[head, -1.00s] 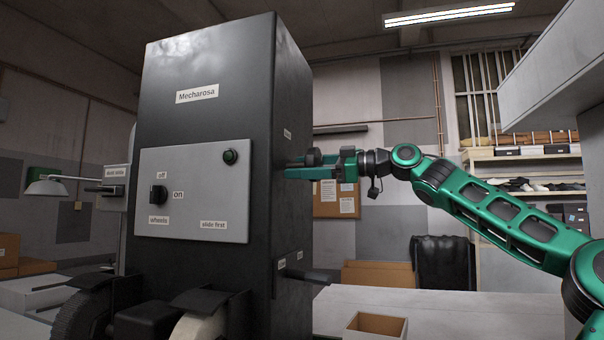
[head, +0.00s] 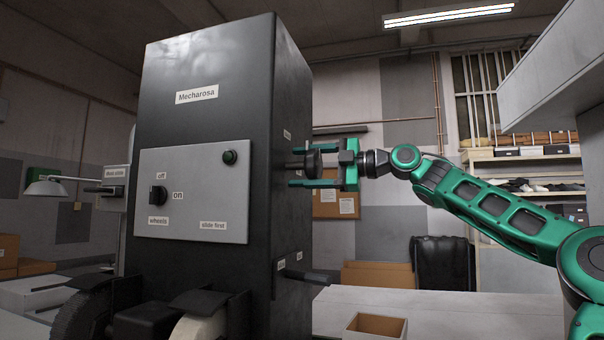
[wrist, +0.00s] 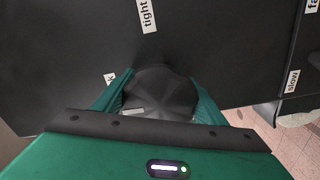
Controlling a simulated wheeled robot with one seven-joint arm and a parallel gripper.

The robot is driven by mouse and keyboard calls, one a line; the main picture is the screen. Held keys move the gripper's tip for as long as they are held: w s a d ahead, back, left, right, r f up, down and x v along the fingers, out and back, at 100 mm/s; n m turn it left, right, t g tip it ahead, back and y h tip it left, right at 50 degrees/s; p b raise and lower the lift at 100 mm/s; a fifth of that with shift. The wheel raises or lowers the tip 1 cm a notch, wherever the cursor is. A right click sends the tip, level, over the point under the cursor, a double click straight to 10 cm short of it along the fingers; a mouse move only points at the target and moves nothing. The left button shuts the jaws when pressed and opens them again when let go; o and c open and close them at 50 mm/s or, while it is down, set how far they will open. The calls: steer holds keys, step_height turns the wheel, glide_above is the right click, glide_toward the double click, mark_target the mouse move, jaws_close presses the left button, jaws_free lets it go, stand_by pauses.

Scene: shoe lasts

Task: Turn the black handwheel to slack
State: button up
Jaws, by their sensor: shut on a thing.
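The black handwheel (head: 314,160) sticks out from the right side of the black Mecharosa cabinet (head: 205,110). My gripper (head: 300,167) reaches it from the right, with one green finger above and one below it in the head view. In the wrist view the ribbed handwheel (wrist: 160,92) sits between the two green fingers, which are shut on it. A "tight" label (wrist: 147,15) is above it there. A second label (wrist: 110,78), left of the wheel, is mostly hidden by a finger; only a "k" shows.
A dark lever (head: 308,276) sticks out of the cabinet below the handwheel. A "slow" label (wrist: 292,81) is at the right in the wrist view. An open cardboard box (head: 376,325) is on the pale bench (head: 450,310). The space around my forearm is clear.

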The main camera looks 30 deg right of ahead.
steer(key=shift+w, duration=0.1)
stand_by(0.4)
steer(key=o, duration=1.1)
steer(key=shift+c, duration=0.2)
steer(key=shift+n, duration=0.3)
steer(key=v, duration=1)
steer(key=shift+d, duration=0.3)
steer(key=shift+s+f, duration=0.1)
steer(key=shift+s, duration=0.1)
